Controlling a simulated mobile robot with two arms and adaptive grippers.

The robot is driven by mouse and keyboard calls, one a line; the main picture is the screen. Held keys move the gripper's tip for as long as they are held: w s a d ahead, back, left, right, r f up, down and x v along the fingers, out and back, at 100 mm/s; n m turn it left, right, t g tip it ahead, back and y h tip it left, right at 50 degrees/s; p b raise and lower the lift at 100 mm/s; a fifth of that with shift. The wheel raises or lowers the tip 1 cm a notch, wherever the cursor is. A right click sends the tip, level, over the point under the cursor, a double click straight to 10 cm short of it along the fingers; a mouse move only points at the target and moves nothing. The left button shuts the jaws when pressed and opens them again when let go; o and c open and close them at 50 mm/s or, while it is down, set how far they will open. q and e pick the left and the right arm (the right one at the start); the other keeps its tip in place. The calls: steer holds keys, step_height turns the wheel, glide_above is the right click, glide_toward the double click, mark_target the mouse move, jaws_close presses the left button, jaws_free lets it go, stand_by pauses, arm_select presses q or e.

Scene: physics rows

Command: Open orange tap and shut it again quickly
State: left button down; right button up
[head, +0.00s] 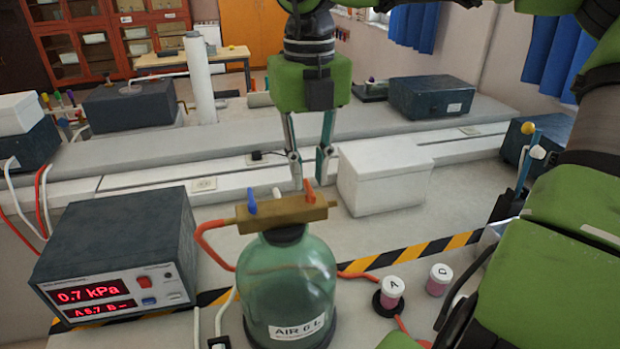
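My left gripper is not in view.
A pressure meter (117,254) reading 0.7 kPa stands left of the bottle. A white box (385,176) is behind and to the right. Pink-filled jars marked A (390,291) and C (438,280) stand at right. Hoses run from the manifold and along the bench.

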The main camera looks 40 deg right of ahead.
step_height(320, 180, up, 7)
steer(key=p, duration=0.4)
steer(key=shift+p, duration=0.3)
steer(key=shift+f, duration=0.1)
steer(key=s+a+r+b, duration=0.2)
steer(key=s+a, duration=0.6)
steer(key=s, duration=0.2)
steer(key=shift+a, duration=0.25)
jaws_close()
stand_by(0.8)
